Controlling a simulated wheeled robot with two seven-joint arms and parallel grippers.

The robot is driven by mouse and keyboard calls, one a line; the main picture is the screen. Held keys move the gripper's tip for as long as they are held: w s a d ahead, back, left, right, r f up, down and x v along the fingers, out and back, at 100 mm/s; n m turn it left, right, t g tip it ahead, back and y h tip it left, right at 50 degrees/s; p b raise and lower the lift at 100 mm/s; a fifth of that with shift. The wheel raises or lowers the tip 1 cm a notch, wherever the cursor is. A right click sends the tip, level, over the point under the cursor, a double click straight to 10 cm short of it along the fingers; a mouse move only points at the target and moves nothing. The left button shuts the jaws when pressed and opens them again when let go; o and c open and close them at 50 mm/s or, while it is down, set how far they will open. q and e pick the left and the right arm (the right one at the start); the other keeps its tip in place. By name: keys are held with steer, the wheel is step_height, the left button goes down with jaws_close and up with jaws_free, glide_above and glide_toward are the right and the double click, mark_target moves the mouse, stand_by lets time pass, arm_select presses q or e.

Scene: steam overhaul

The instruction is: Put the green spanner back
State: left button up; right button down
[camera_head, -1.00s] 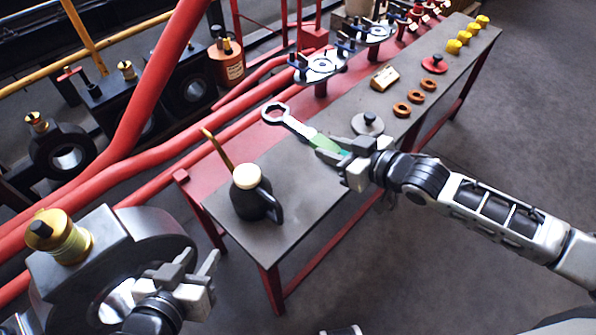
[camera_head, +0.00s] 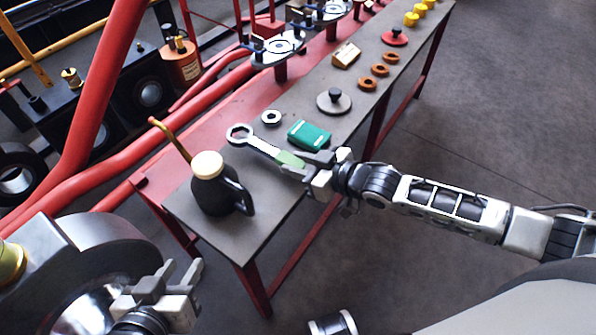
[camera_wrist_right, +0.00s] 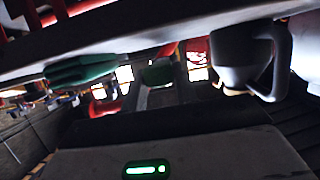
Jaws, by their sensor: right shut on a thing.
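The green spanner (camera_head: 290,159) has a silver ring head and a green handle. My right gripper (camera_head: 308,168) is shut on its handle, over the near part of the grey bench top (camera_head: 240,241). The ring head points left, close behind the black oil can. I cannot tell whether the spanner touches the bench. In the right wrist view a green shape (camera_wrist_right: 158,72) shows in the middle, probably its handle. My left gripper (camera_head: 180,273) is open and empty at the lower left, beside a large metal part.
The oil can (camera_head: 213,190) with a cream cap stands at the bench's near end. A teal-green block (camera_head: 309,135), a steel nut (camera_head: 271,118) and a grey knobbed disc (camera_head: 334,101) lie beyond the spanner. Orange rings (camera_head: 380,70) lie farther along. Red pipes run left.

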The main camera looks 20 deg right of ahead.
steer(key=shift+f, duration=0.75)
steer(key=shift+w+f+b, duration=0.1)
steer(key=shift+f+b, duration=0.2)
steer(key=shift+f, duration=0.05)
arm_select(q)
steer(key=shift+w+d+f, duration=0.15)
steer(key=shift+d+f, duration=0.05)
steer(key=shift+f, duration=0.65)
steer(key=shift+f, duration=0.1)
arm_select(e)
steer(key=shift+f, duration=0.25)
steer(key=c, duration=1.1)
jaws_free()
